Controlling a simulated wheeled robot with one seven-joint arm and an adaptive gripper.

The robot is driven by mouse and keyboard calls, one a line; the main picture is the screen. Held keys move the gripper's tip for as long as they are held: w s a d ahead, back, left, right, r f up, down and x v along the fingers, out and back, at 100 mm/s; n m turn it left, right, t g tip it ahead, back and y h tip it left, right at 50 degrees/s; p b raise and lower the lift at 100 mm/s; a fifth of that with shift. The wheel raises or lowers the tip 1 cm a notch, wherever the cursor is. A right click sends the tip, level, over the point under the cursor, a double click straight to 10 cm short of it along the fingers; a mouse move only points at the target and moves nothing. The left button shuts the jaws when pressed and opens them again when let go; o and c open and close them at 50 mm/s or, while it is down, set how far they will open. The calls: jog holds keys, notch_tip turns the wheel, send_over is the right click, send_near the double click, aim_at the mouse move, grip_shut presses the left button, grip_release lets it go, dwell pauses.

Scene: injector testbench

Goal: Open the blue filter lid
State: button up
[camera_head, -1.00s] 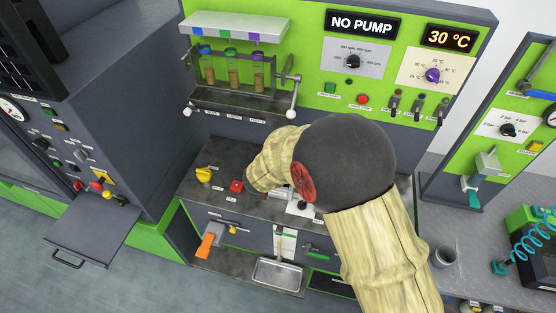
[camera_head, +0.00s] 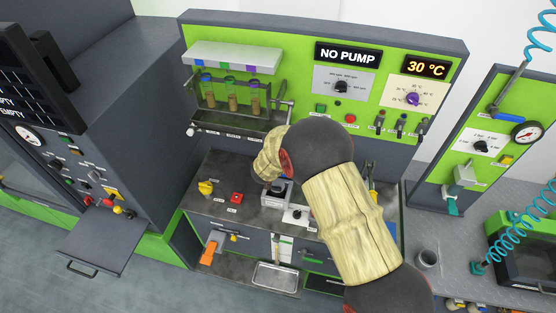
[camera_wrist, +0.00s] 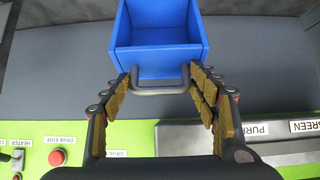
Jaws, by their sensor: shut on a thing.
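A blue, hollow, box-shaped piece (camera_wrist: 158,45), taken as the blue filter lid, fills the top middle of the wrist view. A grey bar handle (camera_wrist: 160,91) is on its near edge. My gripper (camera_wrist: 162,85) has a finger on each side of this handle and is shut on it. In the head view my arm covers the gripper and this handle. There, the upper rack (camera_head: 232,55) carries blue, green and purple marks, with several tubes (camera_head: 230,100) below. I cannot tell which mark matches the held piece.
A green panel with PURPLE and GREEN labels and a red button (camera_wrist: 57,158) lies below the fingers in the wrist view. In the head view, a yellow valve (camera_head: 205,188) and red knob (camera_head: 237,198) stand on the bench.

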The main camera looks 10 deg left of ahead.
jog(key=shift+w+r+p, duration=0.3)
jog(key=shift+w+r, duration=0.05)
jog(key=shift+w, duration=0.4)
jog(key=shift+w+r+p, duration=0.25)
jog(key=shift+w+r, duration=0.05)
jog(key=shift+w, duration=0.4)
jog(key=shift+c, duration=0.2)
jog(key=o, duration=1.6)
jog(key=shift+s+f, duration=0.15)
jog(key=shift+f, duration=0.1)
jog(key=shift+o, duration=0.2)
jog(key=shift+s+f, duration=0.1)
jog(key=shift+s, duration=0.1)
jog(key=shift+s+r, duration=0.2)
jog(key=shift+s, duration=0.05)
jog(key=v, duration=1.1)
